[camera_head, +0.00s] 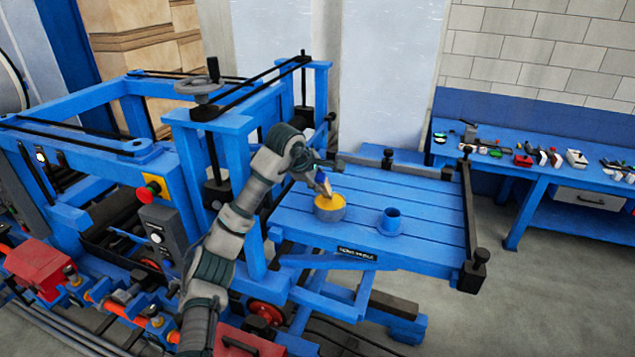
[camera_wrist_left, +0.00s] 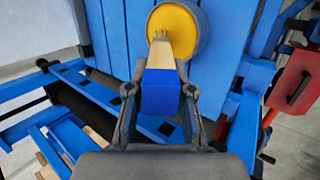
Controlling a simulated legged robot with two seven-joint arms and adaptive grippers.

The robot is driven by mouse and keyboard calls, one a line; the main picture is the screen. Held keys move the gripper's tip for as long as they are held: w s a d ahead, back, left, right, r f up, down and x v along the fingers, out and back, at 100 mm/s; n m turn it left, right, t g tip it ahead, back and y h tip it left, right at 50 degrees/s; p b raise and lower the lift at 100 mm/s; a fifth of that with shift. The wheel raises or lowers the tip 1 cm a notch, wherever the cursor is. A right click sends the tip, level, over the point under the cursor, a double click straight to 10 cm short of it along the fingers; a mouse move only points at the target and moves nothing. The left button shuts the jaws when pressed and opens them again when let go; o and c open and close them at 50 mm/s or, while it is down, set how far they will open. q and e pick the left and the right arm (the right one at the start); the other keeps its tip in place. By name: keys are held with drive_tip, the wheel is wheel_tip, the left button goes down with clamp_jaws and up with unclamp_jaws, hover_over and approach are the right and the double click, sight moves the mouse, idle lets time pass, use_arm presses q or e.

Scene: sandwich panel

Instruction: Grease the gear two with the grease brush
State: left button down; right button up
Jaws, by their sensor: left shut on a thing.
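My left gripper (camera_head: 318,168) is shut on the grease brush (camera_head: 323,183) above the blue slatted table. In the left wrist view, the gripper (camera_wrist_left: 159,90) has a finger on each side of the brush's blue handle (camera_wrist_left: 160,96). The brush's pale wooden part points to a round tin of yellow grease (camera_head: 330,208), which also shows in the wrist view (camera_wrist_left: 187,30). The brush tip overlaps the yellow surface; whether it touches the grease is not clear. I cannot tell which part is gear two. My right gripper is out of view.
A blue cup-like cylinder (camera_head: 390,221) stands on the slatted table (camera_head: 425,215), right of the tin. A blue machine frame (camera_head: 225,125) rises at the left. A workbench (camera_head: 590,168) with tools stands at the far right. The table's right side is clear.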

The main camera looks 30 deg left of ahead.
use_arm(q)
drive_tip(key=shift+d+f, duration=0.15)
drive_tip(key=shift+d, duration=0.1)
drive_tip(key=shift+a+f, duration=0.1)
drive_tip(key=shift+f, duration=0.15)
idle(0.6)
drive_tip(key=shift+r, duration=3.6)
drive_tip(key=shift+f, duration=0.15)
